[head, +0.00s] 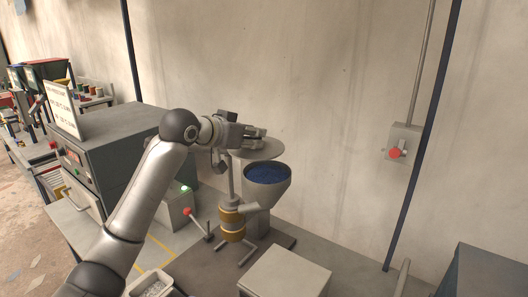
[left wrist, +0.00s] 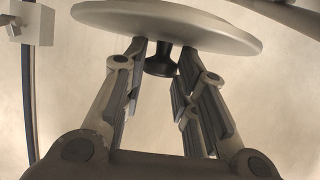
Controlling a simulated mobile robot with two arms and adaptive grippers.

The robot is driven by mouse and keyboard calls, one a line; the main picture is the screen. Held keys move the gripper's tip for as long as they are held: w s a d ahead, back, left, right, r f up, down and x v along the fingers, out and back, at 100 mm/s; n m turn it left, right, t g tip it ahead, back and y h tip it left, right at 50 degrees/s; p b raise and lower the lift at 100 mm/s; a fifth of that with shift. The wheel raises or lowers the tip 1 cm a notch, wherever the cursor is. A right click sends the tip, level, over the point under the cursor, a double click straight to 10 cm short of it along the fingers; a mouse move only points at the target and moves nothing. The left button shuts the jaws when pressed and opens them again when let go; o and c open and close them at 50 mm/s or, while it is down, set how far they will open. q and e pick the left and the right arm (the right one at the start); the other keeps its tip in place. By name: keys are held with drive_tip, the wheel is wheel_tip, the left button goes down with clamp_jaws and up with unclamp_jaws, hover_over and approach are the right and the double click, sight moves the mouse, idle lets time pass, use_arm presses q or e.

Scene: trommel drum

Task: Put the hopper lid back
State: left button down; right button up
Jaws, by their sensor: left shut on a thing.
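The hopper (head: 282,191) is a grey cone, open at the top, with blue granules (head: 267,173) inside. The hopper lid (head: 273,149) is a flat grey disc above and slightly left of the hopper mouth, clear of its rim in the picture. My left gripper (head: 257,137) is shut on the lid's knob. In the left wrist view the lid (left wrist: 170,22) spans the top, and its black knob (left wrist: 160,64) is between the fingertips. The gripper hides part of the lid in the head view. My right gripper is not in view.
A brass-coloured collar (head: 232,222) and post stand left of the hopper. A grey control cabinet (head: 115,135) is at the left, and a box with a red-knobbed lever (head: 189,213) beside it. A light grey box (head: 285,275) stands in front. The wall (head: 330,90) is close behind.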

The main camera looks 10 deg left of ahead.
use_arm(q)
drive_tip(key=f, duration=0.1)
drive_tip(key=w+d+f+p, duration=0.1)
drive_tip(key=w+d+f, duration=0.1)
drive_tip(key=f, duration=0.1)
drive_tip(key=shift+w, duration=0.15)
drive_tip(key=f+p, duration=0.1)
drive_tip(key=p, duration=0.1)
drive_tip(key=f, duration=0.1)
drive_tip(key=shift+w+d+f+p, duration=0.3)
drive_tip(key=shift+f+p, duration=0.05)
drive_tip(key=shift+p, duration=0.05)
drive_tip(key=shift+f, duration=0.4)
drive_tip(key=shift+s+a+f, duration=0.1)
drive_tip(key=shift+f, duration=0.1)
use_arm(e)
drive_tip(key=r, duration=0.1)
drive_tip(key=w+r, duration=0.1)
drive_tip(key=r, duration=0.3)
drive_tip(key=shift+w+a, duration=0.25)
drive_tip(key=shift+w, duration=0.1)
use_arm(q)
drive_tip(key=shift+f, duration=0.2)
drive_tip(key=c, duration=1.2)
unclamp_jaws()
drive_tip(key=shift+o, duration=0.2)
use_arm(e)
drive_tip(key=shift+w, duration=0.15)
use_arm(q)
drive_tip(key=shift+r, duration=0.15)
